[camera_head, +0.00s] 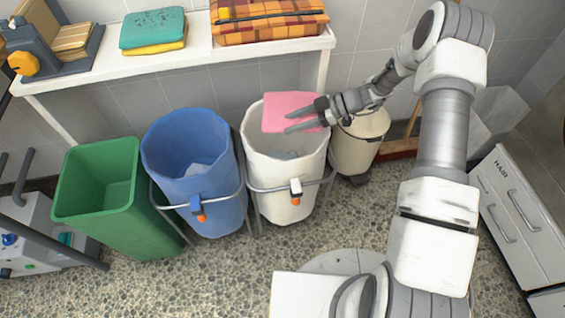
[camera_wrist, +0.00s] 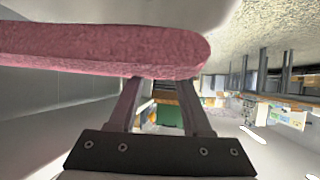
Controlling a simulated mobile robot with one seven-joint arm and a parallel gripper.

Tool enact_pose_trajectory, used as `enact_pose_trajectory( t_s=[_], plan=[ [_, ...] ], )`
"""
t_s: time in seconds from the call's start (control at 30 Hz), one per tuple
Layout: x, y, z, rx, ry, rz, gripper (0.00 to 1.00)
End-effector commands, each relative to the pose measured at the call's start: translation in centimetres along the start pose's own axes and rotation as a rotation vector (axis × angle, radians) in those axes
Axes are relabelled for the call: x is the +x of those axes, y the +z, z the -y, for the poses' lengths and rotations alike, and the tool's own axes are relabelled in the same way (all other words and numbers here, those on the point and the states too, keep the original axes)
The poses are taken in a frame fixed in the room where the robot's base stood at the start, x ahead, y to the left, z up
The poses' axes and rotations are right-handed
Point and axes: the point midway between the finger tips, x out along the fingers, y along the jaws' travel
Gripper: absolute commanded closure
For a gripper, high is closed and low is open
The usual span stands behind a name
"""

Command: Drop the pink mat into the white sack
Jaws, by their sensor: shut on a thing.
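The pink mat (camera_head: 286,110) is a flat, folded-looking piece held over the mouth of the white sack (camera_head: 282,185). My gripper (camera_head: 306,116) is shut on the mat's right edge. In the wrist view the mat (camera_wrist: 100,48) spans the upper left as a thick pink band across the fingertips of my gripper (camera_wrist: 165,85). The white sack hangs open in a metal frame with an orange-tipped clip at its front. Something pale lies inside it. From the head view I cannot tell exactly how high the mat is above the rim.
A blue sack (camera_head: 205,205) stands left of the white one, then a green bin (camera_head: 100,200). A cream pedal bin (camera_head: 355,150) stands close on the right. White drawers (camera_head: 520,215) stand at the right.

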Motion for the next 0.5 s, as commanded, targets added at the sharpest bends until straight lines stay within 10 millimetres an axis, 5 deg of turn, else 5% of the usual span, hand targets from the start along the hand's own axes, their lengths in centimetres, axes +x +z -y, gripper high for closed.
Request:
enact_pose_trajectory(
  t_s=[0.47, 0.5],
  plan=[
    [0.59, 1.03, 0.00, 0.000, 0.000, -0.001, 1.00],
    [0.59, 1.03, 0.00, 0.000, 0.000, -0.001, 0.44]
  ],
)
